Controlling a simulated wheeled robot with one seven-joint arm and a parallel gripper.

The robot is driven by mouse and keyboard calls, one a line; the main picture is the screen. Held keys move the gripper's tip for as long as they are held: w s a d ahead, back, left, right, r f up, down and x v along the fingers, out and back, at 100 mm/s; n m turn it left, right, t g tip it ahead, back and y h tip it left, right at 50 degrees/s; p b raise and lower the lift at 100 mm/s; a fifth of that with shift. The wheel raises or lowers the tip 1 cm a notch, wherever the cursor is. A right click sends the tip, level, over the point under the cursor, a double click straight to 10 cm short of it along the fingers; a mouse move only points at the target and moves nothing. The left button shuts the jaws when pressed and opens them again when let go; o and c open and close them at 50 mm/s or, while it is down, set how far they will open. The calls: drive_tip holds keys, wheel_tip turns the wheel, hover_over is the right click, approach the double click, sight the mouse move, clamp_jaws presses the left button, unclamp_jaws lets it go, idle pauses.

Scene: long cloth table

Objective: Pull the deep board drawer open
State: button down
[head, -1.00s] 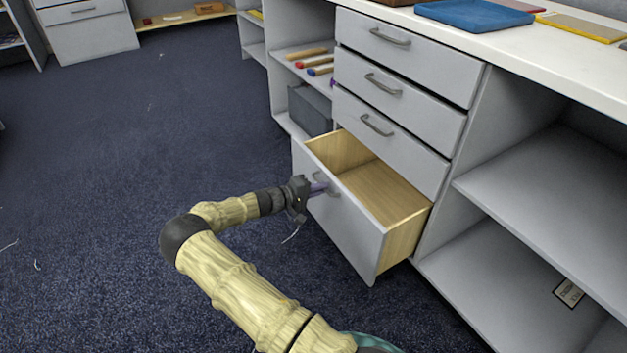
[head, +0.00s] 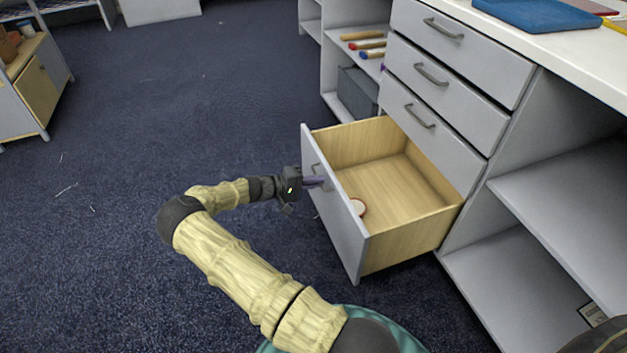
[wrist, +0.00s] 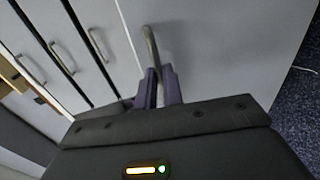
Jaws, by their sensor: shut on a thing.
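The deep board drawer (head: 337,219) is the bottom drawer of the grey cabinet, with a grey front and pale wooden inside. It stands well out from the cabinet in the head view. My gripper (head: 318,182) is at the outer face of the drawer front, shut on the drawer's handle (wrist: 151,45). In the wrist view the two purple fingers (wrist: 158,88) close around the handle bar. The fingers hide part of the handle.
Three shut drawers (head: 447,85) with grey handles sit above. A shelf to their left holds several coloured rolls (head: 365,45) and a dark grey box (head: 358,92). Open shelves (head: 560,195) stand at the right. A blue tray (head: 540,12) lies on the white top.

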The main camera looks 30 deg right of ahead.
drive_tip(key=shift+s+f, duration=0.1)
drive_tip(key=shift+s, duration=0.05)
drive_tip(key=c, duration=1.5)
unclamp_jaws()
drive_tip(key=shift+c, duration=0.2)
drive_tip(key=p+v, duration=0.5)
drive_tip(key=v, duration=1.2)
drive_tip(key=shift+a, duration=0.2)
